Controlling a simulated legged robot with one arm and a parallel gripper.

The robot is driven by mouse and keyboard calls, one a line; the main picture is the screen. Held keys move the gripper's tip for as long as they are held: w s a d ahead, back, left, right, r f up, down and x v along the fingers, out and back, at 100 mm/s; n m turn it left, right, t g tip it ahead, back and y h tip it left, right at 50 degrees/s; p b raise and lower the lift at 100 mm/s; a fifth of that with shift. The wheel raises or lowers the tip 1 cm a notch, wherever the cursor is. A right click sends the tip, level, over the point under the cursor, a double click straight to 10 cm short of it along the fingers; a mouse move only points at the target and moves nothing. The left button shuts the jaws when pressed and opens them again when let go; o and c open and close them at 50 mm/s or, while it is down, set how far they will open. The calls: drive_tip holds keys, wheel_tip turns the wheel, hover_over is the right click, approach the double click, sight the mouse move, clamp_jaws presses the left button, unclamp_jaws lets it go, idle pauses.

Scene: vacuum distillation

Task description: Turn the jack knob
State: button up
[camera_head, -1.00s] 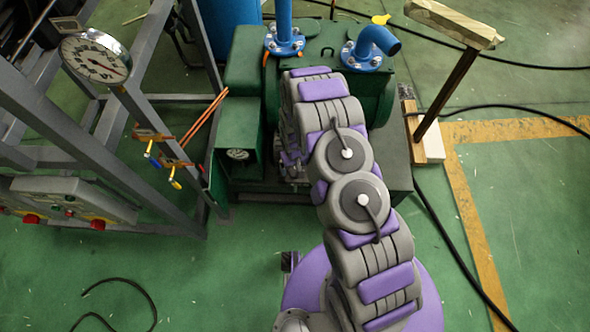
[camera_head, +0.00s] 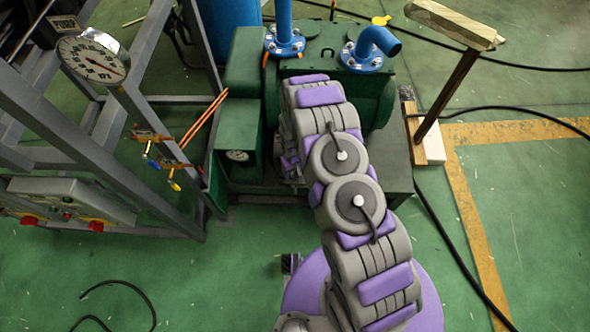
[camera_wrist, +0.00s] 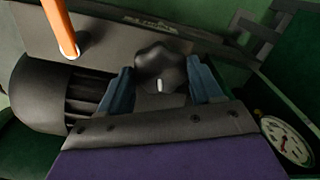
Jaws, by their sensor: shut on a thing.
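The jack knob (camera_wrist: 160,68) is a dark, lobed knob with a small white mark, seen in the wrist view in front of a grey plate. My gripper (camera_wrist: 160,82) is shut on it, with one blue-grey finger on each side. In the head view my arm reaches over the green machine (camera_head: 241,122). The knob and my fingers are hidden behind the arm there.
An orange rod (camera_wrist: 60,28) rises left of the knob, and a round gauge (camera_wrist: 287,140) sits at lower right. A grey frame with a large dial (camera_head: 93,59) stands left. A wooden post (camera_head: 445,95) stands right. Green floor is open in front.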

drive_tip(key=shift+c, duration=1.4)
drive_tip(key=shift+r+m+p, duration=0.1)
drive_tip(key=shift+m+p, duration=0.2)
drive_tip(key=shift+p, duration=0.25)
drive_tip(key=shift+r+m+p, duration=0.1)
drive_tip(key=shift+m+p, duration=0.4)
drive_tip(key=shift+p, duration=0.3)
drive_tip(key=m+p, duration=0.2)
drive_tip(key=p, duration=0.1)
drive_tip(key=shift+r+m, duration=0.1)
drive_tip(key=shift+m, duration=0.2)
drive_tip(key=m+p, duration=0.4)
drive_tip(key=shift+s+f+p, duration=0.1)
drive_tip(key=shift+f+p, duration=0.1)
drive_tip(key=shift+p, duration=0.1)
drive_tip(key=shift+m+p, duration=0.75)
drive_tip(key=shift+m, duration=0.95)
